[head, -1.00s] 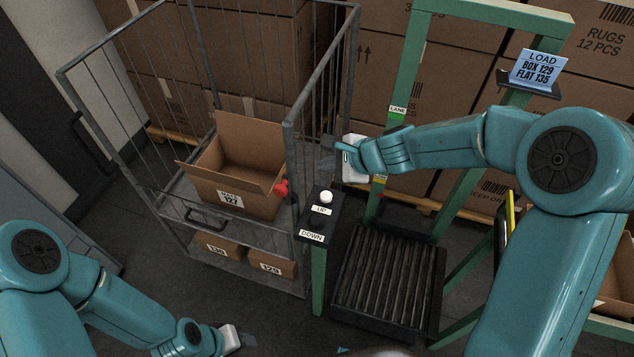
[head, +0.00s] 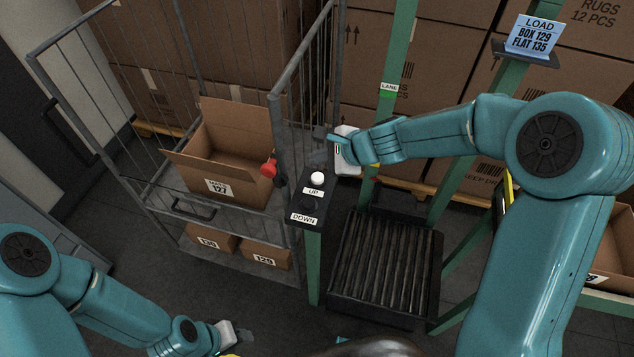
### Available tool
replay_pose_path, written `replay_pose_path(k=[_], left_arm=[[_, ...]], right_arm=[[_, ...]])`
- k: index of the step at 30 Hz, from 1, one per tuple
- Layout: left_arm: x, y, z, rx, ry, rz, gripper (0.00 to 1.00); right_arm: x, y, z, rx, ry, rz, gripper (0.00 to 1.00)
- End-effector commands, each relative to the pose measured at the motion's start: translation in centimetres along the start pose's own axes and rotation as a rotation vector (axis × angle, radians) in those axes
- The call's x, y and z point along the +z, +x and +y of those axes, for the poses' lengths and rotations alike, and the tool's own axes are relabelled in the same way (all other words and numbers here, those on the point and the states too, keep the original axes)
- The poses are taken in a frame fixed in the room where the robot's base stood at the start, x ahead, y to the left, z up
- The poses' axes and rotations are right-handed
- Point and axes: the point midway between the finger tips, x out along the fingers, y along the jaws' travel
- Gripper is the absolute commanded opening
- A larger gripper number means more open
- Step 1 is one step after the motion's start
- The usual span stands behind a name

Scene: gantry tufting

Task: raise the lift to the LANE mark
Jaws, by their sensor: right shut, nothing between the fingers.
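The lift is a green frame with a black roller platform (head: 385,262) low down near the floor. A white LANE label (head: 389,87) with a green mark sits on its left upright, well above the platform. A control post (head: 311,197) stands left of the platform, with a white UP button (head: 317,179) on top and a dark DOWN button below it. My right gripper (head: 318,146) is shut and empty, just above and behind the UP button, apart from it. My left gripper (head: 240,337) is low at the bottom of the view; its jaw state is unclear.
A wire cage cart (head: 165,215) stands left of the post, holding an open box 127 (head: 217,186) and boxes 130 and 129 (head: 264,259) below. A blue LOAD card (head: 533,36) is upper right. Stacked cartons fill the back.

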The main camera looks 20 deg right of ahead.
Motion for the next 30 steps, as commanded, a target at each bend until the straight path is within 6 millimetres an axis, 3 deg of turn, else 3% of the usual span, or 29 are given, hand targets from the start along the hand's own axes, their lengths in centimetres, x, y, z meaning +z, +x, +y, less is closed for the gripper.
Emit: replay_pose_path(k=[1, 7, 30], left_arm=[[0.0, 1.4, -0.5, 0.0, 0.0, 0.0, 0.43], [-0.1, 3.2, -1.2, 0.0, 0.0, 0.0, 0.43], [-0.1, 3.2, -1.2, 0.0, 0.0, 0.0, 0.43]], right_arm=[[-0.8, 1.1, 0.8, 0.0, 0.0, 0.0, 0.0], [-1.7, 2.4, 1.7, 0.0, -0.001, 0.0, 0.0], [-1.7, 2.4, 1.7, 0.0, 0.0, 0.0, 0.0]])
